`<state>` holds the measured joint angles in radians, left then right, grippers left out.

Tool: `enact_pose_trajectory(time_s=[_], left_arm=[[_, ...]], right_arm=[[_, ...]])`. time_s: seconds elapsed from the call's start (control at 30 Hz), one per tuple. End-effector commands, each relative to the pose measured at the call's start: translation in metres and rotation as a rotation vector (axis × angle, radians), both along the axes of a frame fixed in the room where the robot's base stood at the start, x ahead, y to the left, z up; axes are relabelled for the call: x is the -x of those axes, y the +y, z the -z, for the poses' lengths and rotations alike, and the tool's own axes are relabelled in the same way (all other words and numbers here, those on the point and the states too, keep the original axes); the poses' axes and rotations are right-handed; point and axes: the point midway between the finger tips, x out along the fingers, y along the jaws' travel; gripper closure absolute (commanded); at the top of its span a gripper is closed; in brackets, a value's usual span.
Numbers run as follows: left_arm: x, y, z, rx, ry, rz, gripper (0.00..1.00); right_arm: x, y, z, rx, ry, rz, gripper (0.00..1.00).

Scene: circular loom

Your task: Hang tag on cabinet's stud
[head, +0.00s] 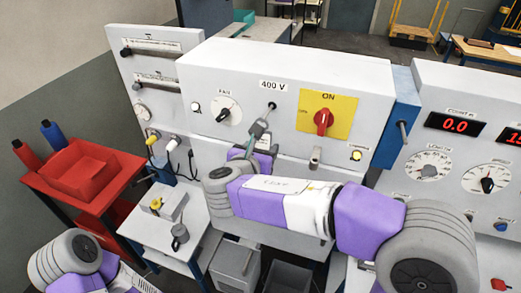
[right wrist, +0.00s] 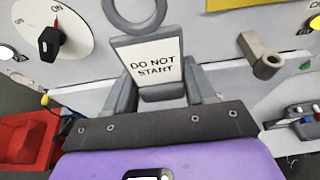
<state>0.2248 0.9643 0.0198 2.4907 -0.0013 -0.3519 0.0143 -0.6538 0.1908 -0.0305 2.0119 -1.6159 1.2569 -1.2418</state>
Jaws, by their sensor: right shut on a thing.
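The grey cabinet (head: 350,75) has a small dark stud (head: 272,106) under its "400 V" label. My right gripper (head: 259,137) is in front of the cabinet just below this stud. It is shut on a white tag (right wrist: 152,65) that reads "DO NOT START" in the right wrist view. A grey ring (right wrist: 135,12) shows above the tag in that view, in front of the panel and cut off by the top edge. I cannot tell whether the ring is around the stud or apart from it. My left gripper is out of view.
A red rotary switch (head: 323,120) on a yellow plate and a black FAN dial (head: 227,110) flank the stud. A grey handle (head: 315,158) juts out below right. A small white table (head: 150,235) and a red tray (head: 85,178) stand at left.

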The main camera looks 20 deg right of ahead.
Motion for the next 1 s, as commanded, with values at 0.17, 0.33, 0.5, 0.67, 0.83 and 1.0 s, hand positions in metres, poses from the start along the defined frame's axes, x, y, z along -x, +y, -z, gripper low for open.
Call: enact_pose_trajectory(time_s=[0.17, 0.33, 0.5, 0.67, 0.83, 1.0], left_arm=[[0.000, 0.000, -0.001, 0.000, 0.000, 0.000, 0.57], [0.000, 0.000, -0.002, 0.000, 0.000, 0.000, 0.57], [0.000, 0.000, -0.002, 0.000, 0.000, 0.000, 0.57], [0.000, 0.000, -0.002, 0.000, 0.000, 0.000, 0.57], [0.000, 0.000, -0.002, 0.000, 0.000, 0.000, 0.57], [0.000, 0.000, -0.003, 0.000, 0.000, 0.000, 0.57]], right_arm=[[-0.005, -0.003, 0.000, 0.001, -0.001, 0.000, 0.82], [-0.008, -0.006, 0.000, 0.001, 0.000, 0.000, 0.82], [-0.009, -0.006, 0.000, 0.001, 0.000, 0.000, 0.82], [-0.009, -0.006, 0.000, 0.001, 0.000, 0.000, 0.82], [-0.010, -0.007, 0.000, 0.001, 0.000, 0.000, 0.82], [-0.012, -0.008, 0.000, 0.001, -0.001, 0.000, 0.82]])
